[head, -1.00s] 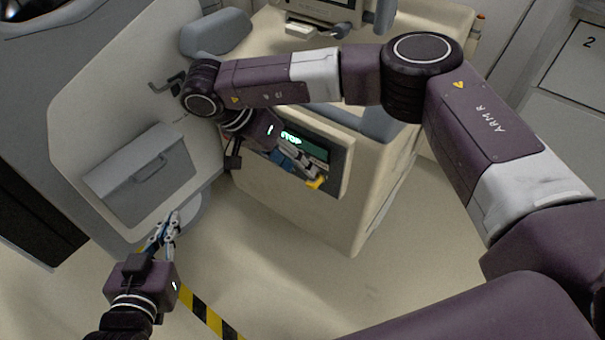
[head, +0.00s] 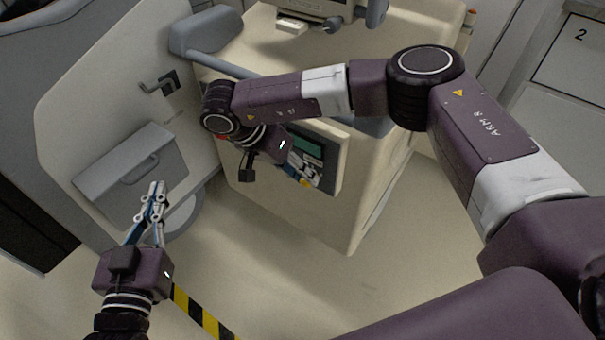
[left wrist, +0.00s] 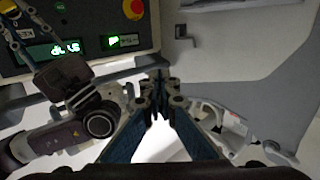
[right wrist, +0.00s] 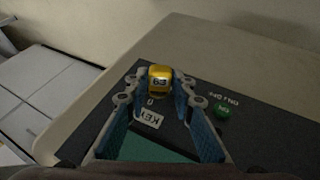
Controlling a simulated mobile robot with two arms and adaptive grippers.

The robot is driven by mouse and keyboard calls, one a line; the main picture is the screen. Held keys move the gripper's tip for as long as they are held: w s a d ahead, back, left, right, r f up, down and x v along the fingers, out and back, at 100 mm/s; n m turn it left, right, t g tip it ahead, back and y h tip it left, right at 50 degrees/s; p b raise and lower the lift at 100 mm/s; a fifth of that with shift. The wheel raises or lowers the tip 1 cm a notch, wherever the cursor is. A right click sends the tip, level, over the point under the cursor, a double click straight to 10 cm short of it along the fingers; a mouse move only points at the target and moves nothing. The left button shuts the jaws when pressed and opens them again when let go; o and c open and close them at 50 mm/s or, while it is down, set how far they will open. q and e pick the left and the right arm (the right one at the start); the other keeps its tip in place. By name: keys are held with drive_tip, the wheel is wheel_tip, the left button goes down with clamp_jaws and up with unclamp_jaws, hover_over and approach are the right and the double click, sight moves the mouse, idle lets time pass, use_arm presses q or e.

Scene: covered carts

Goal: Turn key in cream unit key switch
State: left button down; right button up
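The cream unit (head: 335,215) stands at the centre of the head view, with a dark control panel (head: 332,158) on its side. The yellow key (right wrist: 160,80) of the key switch shows in the right wrist view, beside a "KEY" label (right wrist: 149,120) and a "0" mark. My right gripper (right wrist: 160,77) has its fingertips on both sides of the key, close against it, and appears shut on it. In the head view my right gripper (head: 312,180) hides the key. My left gripper (head: 155,188) is shut and empty; its fingertips meet in the left wrist view (left wrist: 160,84).
A green button (right wrist: 222,111) lies right of the key. The left wrist view shows a red button (left wrist: 132,8) and a lit display (left wrist: 66,50). A grey box with a handle (head: 132,165) is on the panel at left. Yellow-black tape (head: 203,313) crosses the open floor.

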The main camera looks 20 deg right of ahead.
clamp_jaws()
drive_tip(key=shift+w+g+h+b, duration=0.1)
drive_tip(key=shift+g+h+b, duration=0.3)
drive_tip(key=shift+b, duration=0.1)
drive_tip(key=shift+a+f+b, duration=0.1)
drive_tip(key=shift+b, duration=0.3)
drive_tip(key=shift+g+h+b, duration=0.3)
drive_tip(key=shift+g+h, duration=0.1)
drive_tip(key=shift+g, duration=0.1)
use_arm(q)
wheel_tip(320, 180, up, 12)
drive_tip(key=s+t+h, duration=0.2)
drive_tip(key=t, duration=0.4)
drive_tip(key=shift+s+d, duration=0.3)
drive_tip(key=shift+d, duration=0.15)
